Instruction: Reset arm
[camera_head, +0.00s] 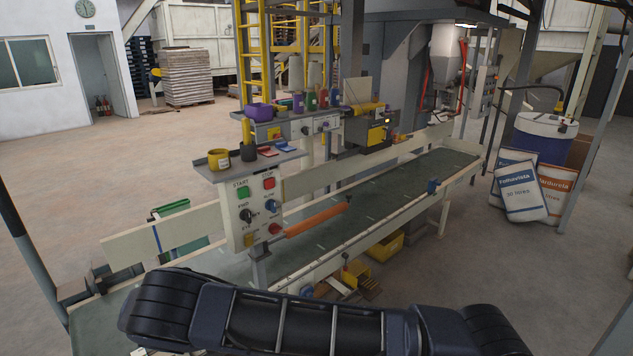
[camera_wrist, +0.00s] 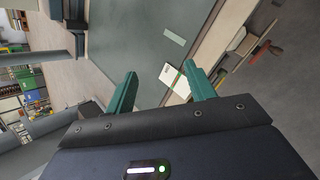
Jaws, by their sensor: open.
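My gripper (camera_wrist: 160,92) shows in the wrist view with its two green fingers spread apart. Nothing is between the fingertips. In the head view my dark arm crosses the bottom of the picture, in front of the belt (camera_head: 400,194). My gripper is not visible in the head view.
A control panel (camera_head: 254,207) with buttons stands beside the belt, with an orange bar (camera_head: 316,219) next to it. A shelf (camera_head: 250,162) above holds a yellow cup. White sacks (camera_head: 521,190) and a blue drum (camera_head: 543,137) stand at the right. Open floor lies at the left.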

